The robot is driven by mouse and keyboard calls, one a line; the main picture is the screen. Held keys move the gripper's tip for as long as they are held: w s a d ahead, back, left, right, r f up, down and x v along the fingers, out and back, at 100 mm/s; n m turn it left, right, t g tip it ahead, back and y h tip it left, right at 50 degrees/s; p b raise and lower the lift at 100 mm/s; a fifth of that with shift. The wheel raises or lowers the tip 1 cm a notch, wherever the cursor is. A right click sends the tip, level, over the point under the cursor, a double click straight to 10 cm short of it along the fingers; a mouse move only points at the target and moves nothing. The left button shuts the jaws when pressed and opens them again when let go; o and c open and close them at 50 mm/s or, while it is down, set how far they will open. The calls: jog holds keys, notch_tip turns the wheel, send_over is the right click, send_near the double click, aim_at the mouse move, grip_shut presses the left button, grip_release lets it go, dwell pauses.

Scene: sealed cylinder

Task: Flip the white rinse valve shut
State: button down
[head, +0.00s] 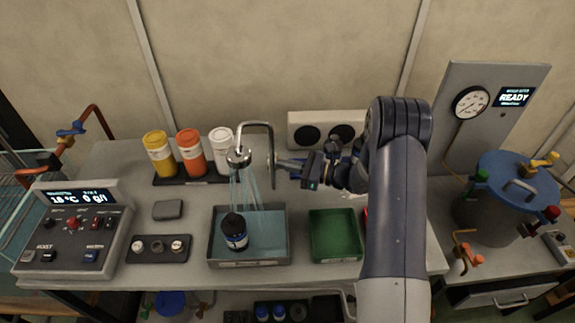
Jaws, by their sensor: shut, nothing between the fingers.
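A metal rinse tap (240,156) arches over the back of the counter. Water streams from its head into a grey tray (212,250).
Yellow, orange and white jars (190,145) stand left of the tap. A green tray (333,236) is right of the grey tray. A control console (75,225) is at the left. A blue-lidded vessel (505,185) with coloured valves stands at the right. My arm covers the counter's right end.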

jog(key=shift+s+a+m+t+b, duration=0.15)
jog(key=shift+a+t+b, duration=0.05)
jog(key=shift+a+b, duration=0.45)
jog(key=shift+s+a+m+t+b, duration=0.1)
jog(key=shift+s+a+t+b, duration=0.1)
jog(key=shift+a+b, duration=0.45)
jog(key=shift+s+a+m+t+b, duration=0.2)
jog(key=shift+a+b, duration=0.3)
jog(key=shift+b, duration=0.3)
jog(key=shift+a, duration=0.1)
jog(key=b+v, duration=0.2)
jog(key=v, duration=0.9)
jog(key=shift+r, duration=0.2)
jog(key=shift+w, duration=0.1)
jog(key=d+b, duration=0.1)
jog(key=b, duration=0.1)
jog(key=w+d+n+g+b, duration=0.1)
jog(key=d+b, duration=0.1)
jog(key=w+d+g+b, duration=0.1)
jog(key=b, duration=0.1)
jog(key=shift+w+d+n, duration=0.2)
jog(key=shift+d+n, duration=0.05)
